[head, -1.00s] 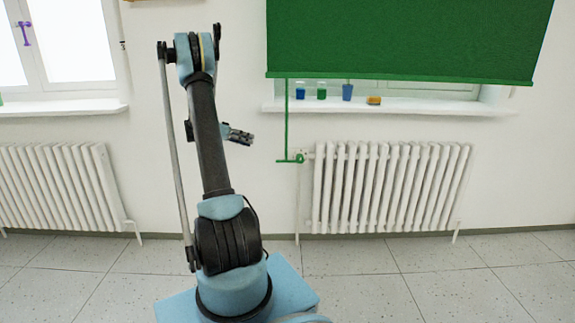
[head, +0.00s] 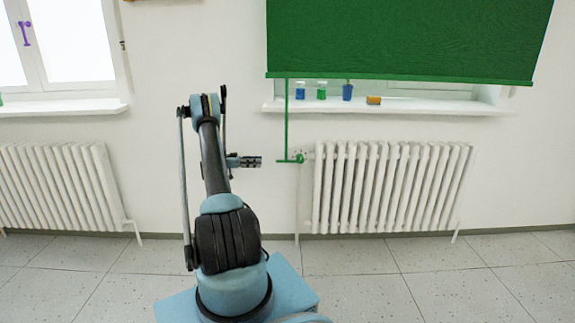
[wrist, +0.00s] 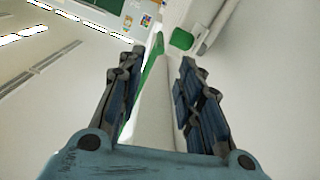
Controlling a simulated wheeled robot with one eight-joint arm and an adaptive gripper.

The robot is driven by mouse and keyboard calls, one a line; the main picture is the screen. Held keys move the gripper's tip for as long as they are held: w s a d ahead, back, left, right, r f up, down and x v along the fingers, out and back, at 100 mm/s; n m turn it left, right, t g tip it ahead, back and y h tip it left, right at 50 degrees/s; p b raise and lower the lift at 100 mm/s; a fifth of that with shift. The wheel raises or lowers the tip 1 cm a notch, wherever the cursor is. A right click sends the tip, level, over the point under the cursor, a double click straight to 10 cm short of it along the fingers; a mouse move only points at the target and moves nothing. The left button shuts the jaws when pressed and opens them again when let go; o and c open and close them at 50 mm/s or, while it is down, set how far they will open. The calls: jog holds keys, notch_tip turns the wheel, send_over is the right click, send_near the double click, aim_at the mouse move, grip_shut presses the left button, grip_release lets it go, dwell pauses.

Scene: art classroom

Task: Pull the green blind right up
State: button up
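The green blind (head: 405,38) hangs over the right window and covers most of it, its lower edge a little above the sill. A thin green cord (head: 287,118) hangs from its left side and ends in a short green crossbar handle (head: 290,160) beside the radiator. My gripper (head: 258,162) is just left of the handle at about the same height in the head view, apart from it in the picture; the depth between them is unclear. In the wrist view my gripper (wrist: 158,62) has its fingers spread, with nothing clearly held. Green shapes show beyond them, not surely identifiable.
A white radiator (head: 390,188) stands under the right window. Small blue and green jars (head: 321,91) and an orange-yellow block (head: 374,100) sit on the sill (head: 430,106). Another radiator (head: 65,185) stands at the left. The floor (head: 350,270) at the right is clear.

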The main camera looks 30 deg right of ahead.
aim_at(285, 162)
jog(key=x, duration=1.6)
jog(key=shift+s+d, duration=0.15)
jog(key=shift+d, duration=0.25)
grip_shut()
jog(key=shift+d+r, duration=0.1)
jog(key=shift+d, duration=0.05)
